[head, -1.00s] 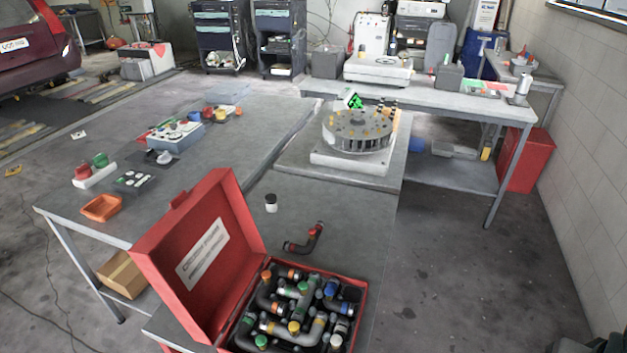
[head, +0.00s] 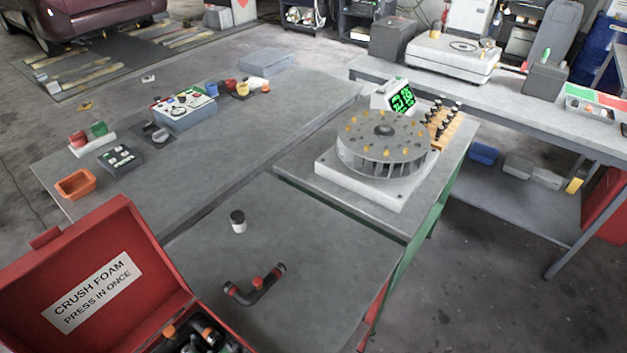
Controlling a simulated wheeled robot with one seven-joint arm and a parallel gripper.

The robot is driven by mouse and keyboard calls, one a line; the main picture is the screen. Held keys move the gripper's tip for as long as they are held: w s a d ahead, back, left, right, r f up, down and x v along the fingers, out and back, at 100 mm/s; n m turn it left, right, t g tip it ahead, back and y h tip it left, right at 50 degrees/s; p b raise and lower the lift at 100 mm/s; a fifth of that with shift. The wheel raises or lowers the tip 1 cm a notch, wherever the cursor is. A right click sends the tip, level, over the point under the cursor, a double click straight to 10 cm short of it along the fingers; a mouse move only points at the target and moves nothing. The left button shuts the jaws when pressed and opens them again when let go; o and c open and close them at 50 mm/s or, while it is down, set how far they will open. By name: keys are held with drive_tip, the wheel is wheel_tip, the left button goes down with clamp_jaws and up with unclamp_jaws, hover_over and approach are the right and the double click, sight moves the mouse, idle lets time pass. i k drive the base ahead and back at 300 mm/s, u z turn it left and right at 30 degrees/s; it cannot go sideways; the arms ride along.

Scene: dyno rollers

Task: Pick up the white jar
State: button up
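A small white jar with a black lid (head: 238,222) stands upright on the grey table (head: 190,262), left of the middle of the head view. Nothing touches it. A bent black pipe with red-orange bands (head: 254,287) lies in front of it, a little to its right. My gripper is not in view.
An open red case (head: 95,285) with pipe fittings stands at the front left. A round slotted carousel (head: 383,140) on a white base is behind right of the jar, beside a green display (head: 400,97). An orange tray (head: 76,184) lies far left. The table around the jar is clear.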

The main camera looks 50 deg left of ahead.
sight(237, 217)
drive_tip(key=i, duration=1.25)
drive_tip(key=u, duration=3.6)
drive_tip(key=i, duration=0.5)
drive_tip(key=z, duration=0.05)
